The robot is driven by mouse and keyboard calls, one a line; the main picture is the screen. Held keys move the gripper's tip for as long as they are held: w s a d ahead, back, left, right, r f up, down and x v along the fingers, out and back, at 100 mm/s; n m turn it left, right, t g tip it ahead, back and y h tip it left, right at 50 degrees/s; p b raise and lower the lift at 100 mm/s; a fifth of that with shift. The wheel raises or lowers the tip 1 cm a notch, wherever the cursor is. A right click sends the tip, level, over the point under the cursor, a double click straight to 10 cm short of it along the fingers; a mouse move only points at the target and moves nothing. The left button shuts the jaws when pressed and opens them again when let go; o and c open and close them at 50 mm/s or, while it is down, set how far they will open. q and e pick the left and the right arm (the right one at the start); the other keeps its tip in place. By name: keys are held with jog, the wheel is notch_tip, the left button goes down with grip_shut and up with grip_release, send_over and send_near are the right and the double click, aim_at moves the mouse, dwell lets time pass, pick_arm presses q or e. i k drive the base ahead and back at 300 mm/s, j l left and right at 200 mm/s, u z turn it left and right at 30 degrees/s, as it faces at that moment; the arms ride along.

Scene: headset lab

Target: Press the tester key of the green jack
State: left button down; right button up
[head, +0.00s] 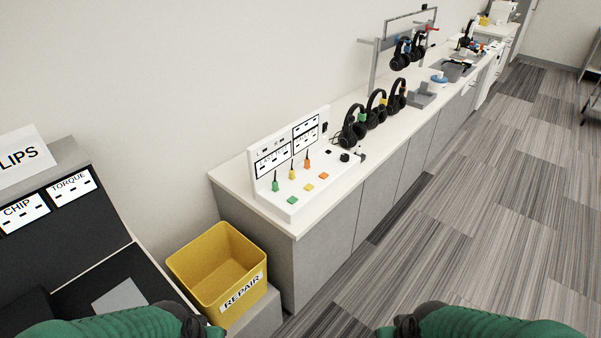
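A white tester (314,198) stands at the near end of the long counter. The green jack (275,186) is upright at its left end, and a flat green key (292,199) lies in front of it. A yellow jack (292,174) with a yellow key (309,187) and an orange jack (307,163) with an orange key (323,175) follow to the right. My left gripper (203,329) and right gripper (395,329) are only partly visible at the bottom edge, well short of the tester. Their fingers are not clear.
A yellow REPAIR bin (205,263) stands beside the counter's near end. A dark labelled station (60,230) is at the left. Several headphones (375,108) stand on the counter (228,180) beyond the tester. The carpet floor (460,225) at the right is clear.

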aim_at(292, 200)
jog(key=i+l+u, duration=0.1)
jog(key=i+l, duration=0.35)
jog(key=l, duration=0.2)
jog(key=i+l+u, duration=0.15)
jog(key=i+l, duration=0.3)
jog(key=l, duration=0.25)
jog(key=i+l+u, duration=0.25)
jog(key=i+l, duration=0.2)
jog(key=l, duration=0.3)
jog(key=i+l, duration=0.15)
jog(key=l, duration=0.25)
jog(key=u, duration=0.05)
